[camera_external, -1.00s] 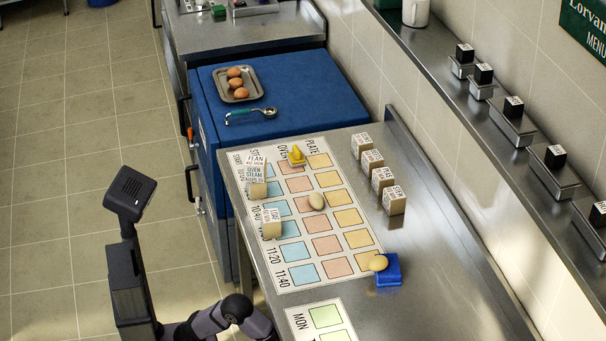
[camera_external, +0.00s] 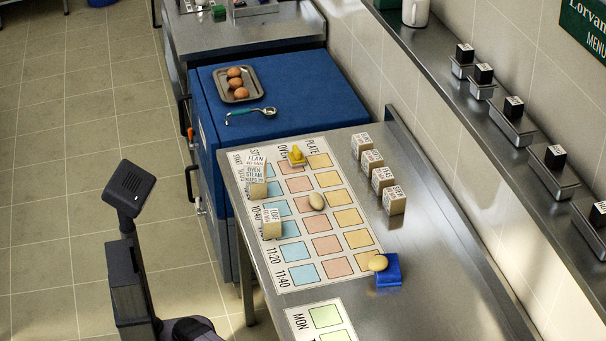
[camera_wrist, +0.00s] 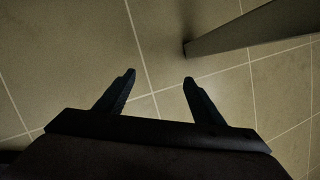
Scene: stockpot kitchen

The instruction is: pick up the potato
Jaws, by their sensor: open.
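Two pale tan oval things look like potatoes. One oval (camera_external: 317,201) lies on an orange square in the middle of the printed chart on the steel counter. The other oval (camera_external: 378,263) rests on a blue block (camera_external: 389,272) at the chart's lower right corner. I cannot tell for sure which is the potato. My gripper (camera_wrist: 159,76) is open and empty in the wrist view, with bare floor tiles beyond its fingers. Neither oval is in the wrist view.
Labelled wooden blocks stand on the chart's left side, and several more (camera_external: 383,179) stand to its right. A yellow piece (camera_external: 297,155) sits near the chart's top. A tray (camera_external: 257,89) of brown eggs and a spoon (camera_external: 250,112) lie on the blue cabinet. The counter's right side is clear.

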